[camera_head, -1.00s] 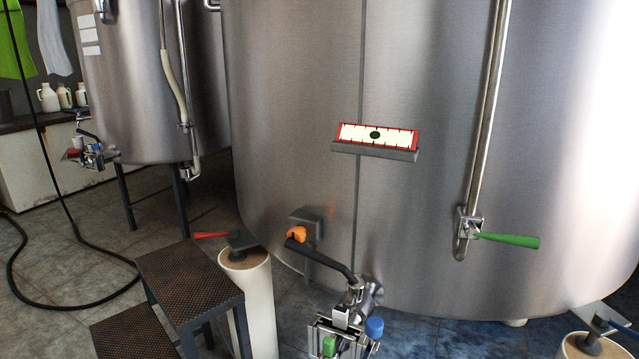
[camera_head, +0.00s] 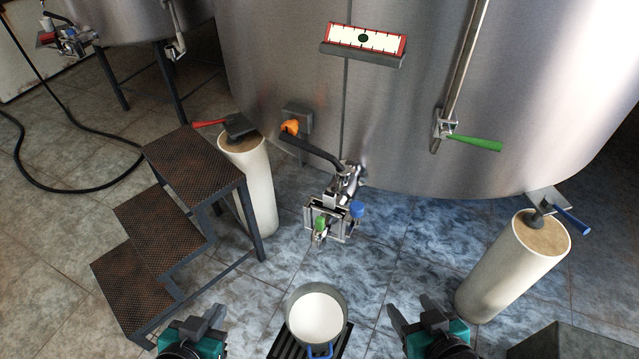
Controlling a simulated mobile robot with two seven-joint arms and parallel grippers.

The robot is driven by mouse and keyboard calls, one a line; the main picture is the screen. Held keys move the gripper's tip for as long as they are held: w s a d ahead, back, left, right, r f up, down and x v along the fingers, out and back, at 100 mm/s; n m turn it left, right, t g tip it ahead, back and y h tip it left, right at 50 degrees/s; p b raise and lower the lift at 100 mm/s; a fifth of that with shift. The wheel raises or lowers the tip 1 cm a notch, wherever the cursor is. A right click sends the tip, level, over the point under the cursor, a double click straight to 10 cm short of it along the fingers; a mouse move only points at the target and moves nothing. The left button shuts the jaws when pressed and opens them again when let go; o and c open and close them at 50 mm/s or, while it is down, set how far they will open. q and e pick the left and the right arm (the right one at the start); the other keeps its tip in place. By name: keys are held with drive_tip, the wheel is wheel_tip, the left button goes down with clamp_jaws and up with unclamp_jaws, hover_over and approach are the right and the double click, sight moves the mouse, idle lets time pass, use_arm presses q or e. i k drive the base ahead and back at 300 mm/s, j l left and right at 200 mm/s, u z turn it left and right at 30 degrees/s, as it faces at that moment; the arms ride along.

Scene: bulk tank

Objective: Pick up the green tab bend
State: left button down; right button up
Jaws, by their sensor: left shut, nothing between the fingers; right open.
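A small green tab (camera_head: 320,223) shows at the front left of a metal frame (camera_head: 340,232) below the tank's outlet valve. The metal bend it belongs to is small, and its shape is hard to make out. A blue-capped part (camera_head: 357,209) is on the right side of the same frame. My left gripper (camera_head: 212,314) is at the bottom left, shut and empty, well short of the frame. My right gripper (camera_head: 410,304) is at the bottom right, open and empty, also apart from the frame.
A pot of white liquid (camera_head: 288,308) stands on a dark grate between my grippers. Rusty steps (camera_head: 160,229) are at left. Cream posts stand left (camera_head: 258,185) and right (camera_head: 490,285). The tank (camera_head: 270,60) has a green-handled valve (camera_head: 475,143) at right.

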sight(325, 222)
drive_tip(key=i+j+z, duration=0.15)
drive_tip(key=j, duration=0.4)
drive_tip(key=j+z, duration=0.1)
drive_tip(key=j, duration=0.45)
drive_tip(key=i+j+z, duration=0.1)
drive_tip(key=j, duration=0.3)
drive_tip(key=i, duration=0.1)
